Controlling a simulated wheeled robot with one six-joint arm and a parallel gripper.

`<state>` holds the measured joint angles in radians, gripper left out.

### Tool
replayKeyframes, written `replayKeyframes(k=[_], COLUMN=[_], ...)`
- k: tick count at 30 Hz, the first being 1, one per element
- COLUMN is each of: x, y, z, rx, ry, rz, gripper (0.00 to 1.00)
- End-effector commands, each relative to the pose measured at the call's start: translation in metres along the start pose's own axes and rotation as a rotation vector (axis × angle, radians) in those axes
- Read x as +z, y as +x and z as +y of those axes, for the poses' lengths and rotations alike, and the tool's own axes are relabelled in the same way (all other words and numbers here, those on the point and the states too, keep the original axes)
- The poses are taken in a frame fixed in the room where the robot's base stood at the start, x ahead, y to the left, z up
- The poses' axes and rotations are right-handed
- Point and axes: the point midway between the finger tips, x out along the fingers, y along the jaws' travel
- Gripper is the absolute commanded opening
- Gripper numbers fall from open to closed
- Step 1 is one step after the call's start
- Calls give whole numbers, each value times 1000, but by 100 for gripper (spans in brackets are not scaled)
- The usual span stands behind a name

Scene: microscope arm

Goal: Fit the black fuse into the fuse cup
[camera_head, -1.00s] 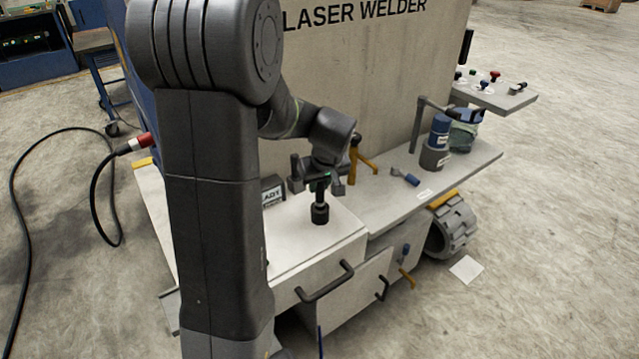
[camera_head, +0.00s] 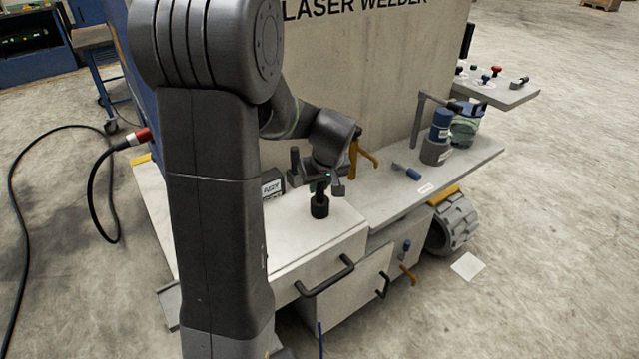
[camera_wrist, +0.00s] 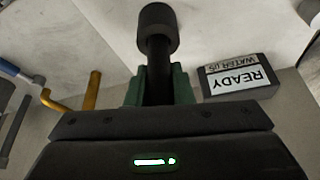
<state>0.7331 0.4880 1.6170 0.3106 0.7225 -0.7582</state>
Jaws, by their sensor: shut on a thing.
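My gripper (camera_head: 320,187) is low over the white cabinet top, shut on a slim black shaft, which I take to be the black fuse (camera_head: 319,193). In the wrist view, the green fingertips (camera_wrist: 159,86) close on both sides of the fuse (camera_wrist: 158,62). A wider black cylinder (camera_head: 319,207) is at the fuse's far end, close over or on the cabinet top; it also shows in the wrist view (camera_wrist: 157,28). I cannot tell whether this wider part is the fuse cup or part of the fuse. No other fuse cup is clear to see.
A READY sign (camera_head: 271,186) stands left of my gripper. Yellow bent handles (camera_head: 362,158) are behind it on the right. A blue-handled tool (camera_head: 411,174) lies on the right shelf (camera_head: 455,172), near a blue bottle (camera_head: 440,125). The welder's wall (camera_head: 370,80) rises behind.

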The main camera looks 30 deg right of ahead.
Motion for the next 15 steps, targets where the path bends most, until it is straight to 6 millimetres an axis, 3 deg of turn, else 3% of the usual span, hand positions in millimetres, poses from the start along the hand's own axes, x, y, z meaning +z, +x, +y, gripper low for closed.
replayKeyframes(k=[15], x=[6], y=[13], z=[0], rx=[0], ry=[0], rz=[0], gripper=[0])
